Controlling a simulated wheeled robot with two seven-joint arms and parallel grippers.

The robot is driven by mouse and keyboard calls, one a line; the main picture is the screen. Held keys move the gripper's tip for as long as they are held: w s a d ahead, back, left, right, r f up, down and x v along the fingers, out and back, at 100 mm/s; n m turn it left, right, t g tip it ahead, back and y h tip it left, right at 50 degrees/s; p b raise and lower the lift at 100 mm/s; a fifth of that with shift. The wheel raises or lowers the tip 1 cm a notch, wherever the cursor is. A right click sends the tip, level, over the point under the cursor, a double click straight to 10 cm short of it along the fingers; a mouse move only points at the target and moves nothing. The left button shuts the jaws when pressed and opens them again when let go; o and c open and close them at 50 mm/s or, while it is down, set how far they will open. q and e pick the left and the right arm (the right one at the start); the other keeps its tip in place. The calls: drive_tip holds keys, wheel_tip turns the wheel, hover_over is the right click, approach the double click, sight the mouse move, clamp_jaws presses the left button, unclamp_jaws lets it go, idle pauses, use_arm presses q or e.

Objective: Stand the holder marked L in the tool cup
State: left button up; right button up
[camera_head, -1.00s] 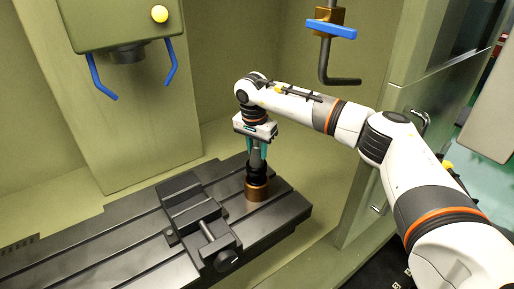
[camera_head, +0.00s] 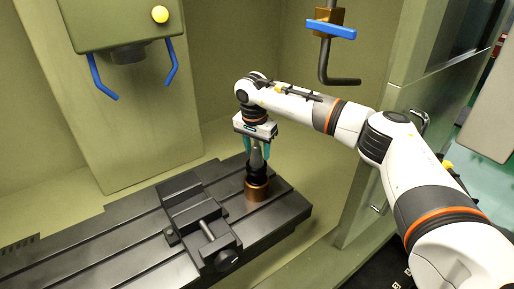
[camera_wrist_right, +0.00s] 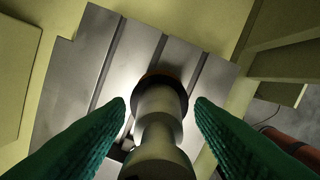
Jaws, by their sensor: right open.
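A grey holder (camera_head: 257,162) stands upright in the brown tool cup (camera_head: 257,190) at the right end of the dark slotted table. Its mark cannot be read. My right gripper (camera_head: 258,155) is open above the cup, with its green fingers on either side of the holder's upper part. In the right wrist view the holder (camera_wrist_right: 160,115) lies between the two open fingers (camera_wrist_right: 160,108), with a gap on each side. Only part of the cup's rim shows there. My left gripper is not in view.
A black vise (camera_head: 200,220) is fixed on the slotted table (camera_head: 110,262), left of the cup. A machine head (camera_head: 120,25) with blue hoses hangs at upper left. A bent pipe with a blue handle (camera_head: 330,29) hangs at upper right.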

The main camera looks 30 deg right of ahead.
drive_tip(key=shift+o, duration=1.4)
drive_tip(key=shift+f, duration=0.15)
drive_tip(key=r+b, duration=0.1)
drive_tip(key=r, duration=0.6)
drive_tip(key=a+r+b, duration=0.1)
drive_tip(key=r, duration=0.2)
drive_tip(key=shift+s+a+r+b, duration=0.1)
drive_tip(key=shift+s+r+b, duration=0.15)
drive_tip(key=shift+r+b, duration=0.1)
drive_tip(key=shift+s+r, duration=0.1)
drive_tip(key=shift+r, duration=0.65)
drive_tip(key=shift+f, duration=0.1)
